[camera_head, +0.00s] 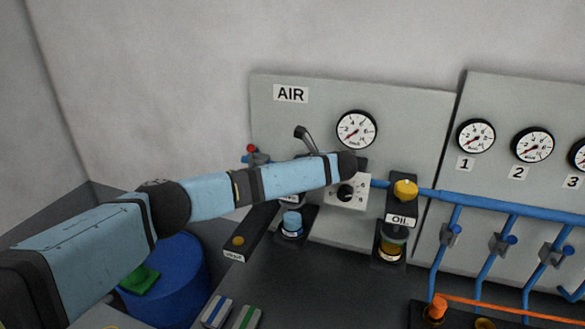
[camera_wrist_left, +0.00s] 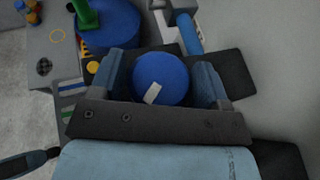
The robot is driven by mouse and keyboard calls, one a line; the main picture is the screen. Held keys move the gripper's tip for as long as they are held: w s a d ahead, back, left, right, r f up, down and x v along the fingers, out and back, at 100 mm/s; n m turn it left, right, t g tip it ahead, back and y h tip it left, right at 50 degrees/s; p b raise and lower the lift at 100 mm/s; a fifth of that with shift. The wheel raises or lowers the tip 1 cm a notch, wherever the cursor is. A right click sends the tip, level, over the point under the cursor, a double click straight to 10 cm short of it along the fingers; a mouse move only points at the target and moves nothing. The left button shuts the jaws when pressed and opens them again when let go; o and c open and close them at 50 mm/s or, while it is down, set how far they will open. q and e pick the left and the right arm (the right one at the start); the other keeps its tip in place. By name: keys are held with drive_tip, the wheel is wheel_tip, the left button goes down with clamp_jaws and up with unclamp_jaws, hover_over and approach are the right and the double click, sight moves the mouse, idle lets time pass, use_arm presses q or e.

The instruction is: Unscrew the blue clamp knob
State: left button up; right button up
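A round blue knob (camera_wrist_left: 160,78) with a white mark shows in the left wrist view. My left gripper (camera_wrist_left: 166,72) is open, with one finger on each side of the knob in that picture. I cannot tell whether the fingers touch it or are still above it. In the head view my left arm reaches across to the AIR panel and hides the gripper. My right gripper is not in view.
The AIR panel (camera_head: 420,115) with its gauge (camera_head: 356,130) stands behind. A yellow-topped OIL unit (camera_head: 404,190) and blue pipes (camera_head: 505,205) are to the right. A blue drum (camera_head: 175,275) is at lower left. A black bar (camera_head: 250,232) lies beside the blue-topped part.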

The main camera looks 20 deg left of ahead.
use_arm(q)
drive_tip(key=shift+o, duration=1.1)
drive_tip(key=shift+d, duration=0.2)
drive_tip(key=v, duration=1.3)
drive_tip(key=shift+s+r, duration=0.2)
